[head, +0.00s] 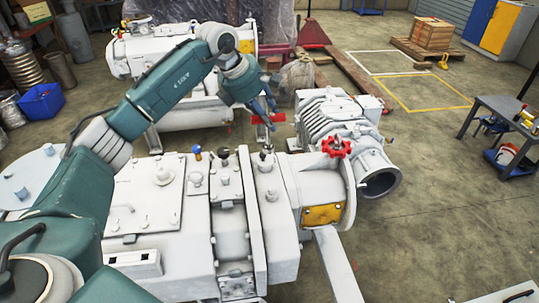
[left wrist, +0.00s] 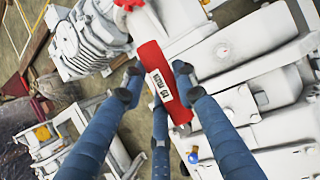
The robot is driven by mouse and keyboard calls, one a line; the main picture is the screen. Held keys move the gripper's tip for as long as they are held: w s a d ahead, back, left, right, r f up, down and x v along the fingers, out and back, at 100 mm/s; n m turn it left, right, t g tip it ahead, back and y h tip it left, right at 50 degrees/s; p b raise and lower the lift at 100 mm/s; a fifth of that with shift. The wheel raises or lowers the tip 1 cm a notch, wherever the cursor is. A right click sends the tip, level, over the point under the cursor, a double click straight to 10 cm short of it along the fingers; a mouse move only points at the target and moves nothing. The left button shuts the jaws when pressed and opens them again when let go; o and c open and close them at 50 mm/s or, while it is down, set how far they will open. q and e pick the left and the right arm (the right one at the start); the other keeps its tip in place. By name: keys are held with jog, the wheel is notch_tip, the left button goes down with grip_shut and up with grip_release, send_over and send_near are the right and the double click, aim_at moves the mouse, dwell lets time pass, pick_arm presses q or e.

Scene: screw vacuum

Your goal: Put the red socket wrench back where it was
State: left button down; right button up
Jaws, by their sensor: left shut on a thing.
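The red socket wrench (head: 277,118) is a short red cylinder, held at the fingertips of my left gripper (head: 264,107) above the far side of the pale grey pump machine (head: 150,205). In the left wrist view the wrench (left wrist: 151,58) shows a white label and a grey metal end at its lower tip. The blue fingers of my left gripper (left wrist: 158,82) lie on both sides of it, with a third finger beside it. The fingers hide part of the wrench in the head view. My right gripper is not in view.
A red handwheel (head: 336,147) and small knobs, one blue (head: 196,151), stick up from the machine's top. A second grey machine (head: 130,55) stands behind. A dark table (head: 500,112) with items is at the right. The floor between is open.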

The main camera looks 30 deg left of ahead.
aim_at(265, 146)
pick_arm(q)
notch_tip(265, 146, down, 8)
jog(key=shift+w+f+p, duration=0.1)
jog(key=shift+f+p, duration=0.15)
jog(key=shift+p, duration=0.65)
notch_tip(265, 146, down, 4)
jog(key=shift+f+p, duration=0.1)
jog(key=shift+p, duration=0.45)
jog(key=shift+f, duration=0.2)
jog(key=shift+f, duration=0.2)
jog(key=c, duration=1.3)
grip_release()
jog(key=shift+c, duration=0.2)
jog(key=shift+r, duration=0.1)
